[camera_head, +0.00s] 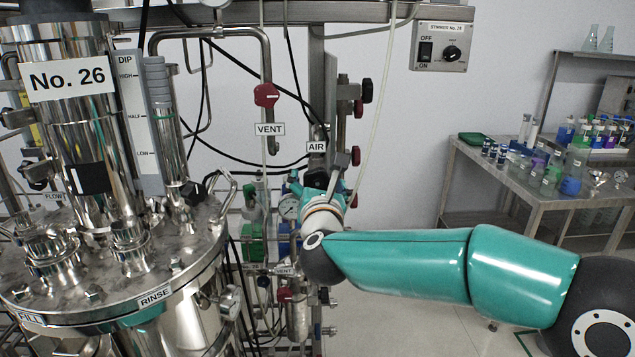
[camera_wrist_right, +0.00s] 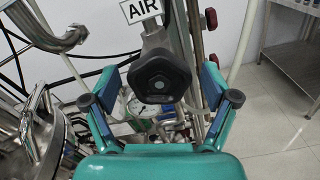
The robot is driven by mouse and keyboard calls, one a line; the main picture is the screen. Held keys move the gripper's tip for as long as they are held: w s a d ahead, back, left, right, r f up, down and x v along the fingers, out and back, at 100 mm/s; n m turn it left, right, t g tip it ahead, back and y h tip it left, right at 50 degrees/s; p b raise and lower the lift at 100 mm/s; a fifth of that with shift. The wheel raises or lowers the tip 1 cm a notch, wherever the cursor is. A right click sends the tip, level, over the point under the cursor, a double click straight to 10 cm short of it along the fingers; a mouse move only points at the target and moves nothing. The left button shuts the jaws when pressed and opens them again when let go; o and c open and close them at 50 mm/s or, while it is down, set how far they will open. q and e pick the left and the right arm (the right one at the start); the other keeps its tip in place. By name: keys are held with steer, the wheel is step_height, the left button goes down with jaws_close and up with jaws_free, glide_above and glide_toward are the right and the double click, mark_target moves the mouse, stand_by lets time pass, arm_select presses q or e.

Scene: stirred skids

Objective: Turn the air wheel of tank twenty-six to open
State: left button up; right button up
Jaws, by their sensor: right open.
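The tank carries a "No. 26" plate (camera_head: 67,78) and stands at the left of the head view. The air wheel (camera_wrist_right: 160,76) is a black lobed knob under the "AIR" label (camera_wrist_right: 140,10) in the right wrist view. That label (camera_head: 316,147) also shows in the head view, where the knob is largely hidden by my gripper. My right gripper (camera_wrist_right: 158,90) is open, with one finger on each side of the knob and a visible gap to each. It also shows in the head view (camera_head: 320,183). My left gripper is out of view.
A red vent wheel (camera_head: 266,95) hangs left of the air label. Red and black knobs (camera_head: 358,107) line the post to its right. A round gauge (camera_head: 289,208) and thin hoses are close by. A bench (camera_head: 480,152) with bottles stands farther right.

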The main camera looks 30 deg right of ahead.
steer(key=c, duration=1.2)
steer(key=shift+o, duration=0.2)
